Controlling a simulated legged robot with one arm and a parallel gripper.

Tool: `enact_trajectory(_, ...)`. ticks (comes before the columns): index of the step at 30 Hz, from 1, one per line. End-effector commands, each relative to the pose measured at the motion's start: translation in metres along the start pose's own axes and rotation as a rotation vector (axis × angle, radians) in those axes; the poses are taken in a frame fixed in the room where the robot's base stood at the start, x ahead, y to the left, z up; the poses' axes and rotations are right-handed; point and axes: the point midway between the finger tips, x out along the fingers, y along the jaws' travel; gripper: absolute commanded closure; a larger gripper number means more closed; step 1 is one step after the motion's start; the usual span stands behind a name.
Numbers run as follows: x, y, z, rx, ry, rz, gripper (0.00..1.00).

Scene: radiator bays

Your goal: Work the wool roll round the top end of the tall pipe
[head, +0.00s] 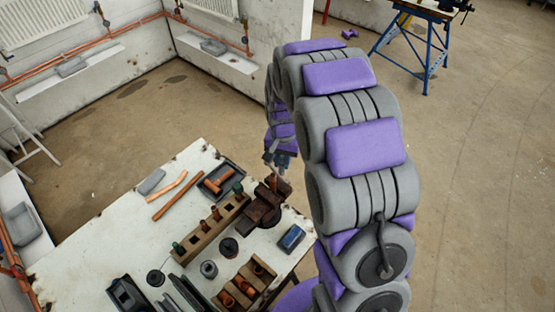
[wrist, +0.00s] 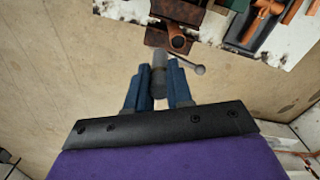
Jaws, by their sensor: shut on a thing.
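My gripper (wrist: 160,72) is shut on a small grey roll, the wool roll (wrist: 159,80), held between its blue fingers. In the head view my gripper (head: 281,160) is small and partly behind my arm, over the bench's far right corner. A copper pipe (wrist: 177,41) shows its open top end, upright in a dark brown vice (wrist: 168,12). The vice also shows in the head view (head: 265,205). The roll's far end appears just short of the pipe's top, slightly left of it. Whether they touch, I cannot tell.
The vice's bar with a round knob (wrist: 199,70) sticks out right of the roll. The white bench (head: 120,215) carries a wooden rack (head: 207,232) of short pipes, a dark tray (head: 221,180), a blue box (head: 291,238) and several tins.

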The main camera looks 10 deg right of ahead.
Motion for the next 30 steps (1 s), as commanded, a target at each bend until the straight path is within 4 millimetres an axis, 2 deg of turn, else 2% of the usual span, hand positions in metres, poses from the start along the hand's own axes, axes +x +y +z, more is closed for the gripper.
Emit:
enact_trajectory(9,0.014,-0.004,0.004,-0.001,0.001,0.009,1.0)
enact_trajectory(19,0.03,0.006,-0.002,0.0,0.0,0.003,1.0)
enact_trajectory(30,0.033,0.004,-0.001,-0.001,0.003,0.004,1.0)
